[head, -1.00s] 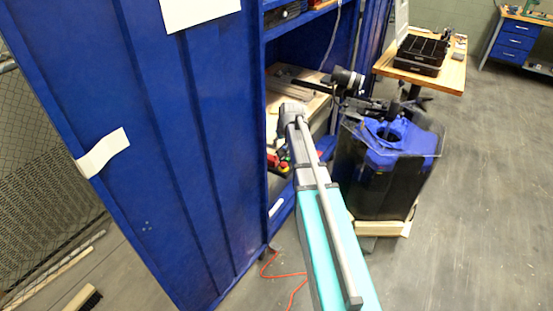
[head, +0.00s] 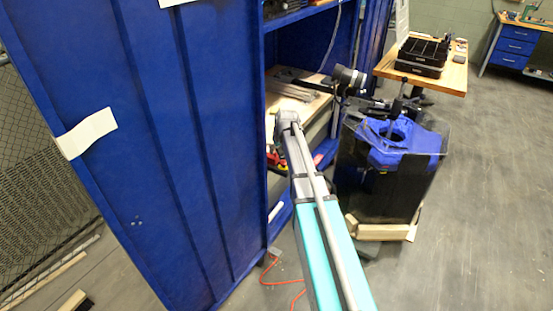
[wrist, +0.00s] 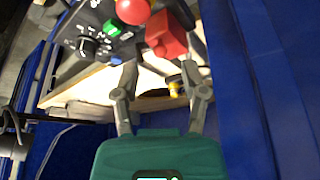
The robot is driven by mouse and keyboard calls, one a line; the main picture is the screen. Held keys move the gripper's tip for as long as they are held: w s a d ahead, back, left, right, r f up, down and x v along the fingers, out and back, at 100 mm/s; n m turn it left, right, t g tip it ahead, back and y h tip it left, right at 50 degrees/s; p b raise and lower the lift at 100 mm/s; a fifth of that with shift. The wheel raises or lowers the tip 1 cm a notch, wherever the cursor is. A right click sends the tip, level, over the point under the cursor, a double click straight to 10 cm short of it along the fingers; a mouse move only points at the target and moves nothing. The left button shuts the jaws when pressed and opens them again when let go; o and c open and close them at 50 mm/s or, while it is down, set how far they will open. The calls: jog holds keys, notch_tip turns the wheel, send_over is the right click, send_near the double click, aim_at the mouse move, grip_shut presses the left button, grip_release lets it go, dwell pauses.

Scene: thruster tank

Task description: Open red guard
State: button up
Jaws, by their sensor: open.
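The red guard (wrist: 166,36) is a boxy red cover on a dark control panel (wrist: 88,24), at the top of the wrist view. It looks closed, but I cannot be sure. My gripper (wrist: 160,76) is open and empty, its two fingers spread just below the guard in the picture. The right finger comes near the guard's lower right side; I cannot tell whether they touch. In the head view, a bit of red (head: 274,160) shows inside the blue cabinet beside my arm; I cannot tell which part it is. My fingers are hidden there.
A round red button (wrist: 133,10), a green switch (wrist: 114,33) and a black knob (wrist: 88,46) sit left of the guard. Blue cabinet walls (wrist: 255,90) stand close on the right. A blue and black tank (head: 385,175) stands right of my arm.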

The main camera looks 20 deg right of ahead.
aim_at(276, 154)
jog(key=shift+b+x, duration=1.6)
jog(key=shift+x, duration=0.45)
grip_shut()
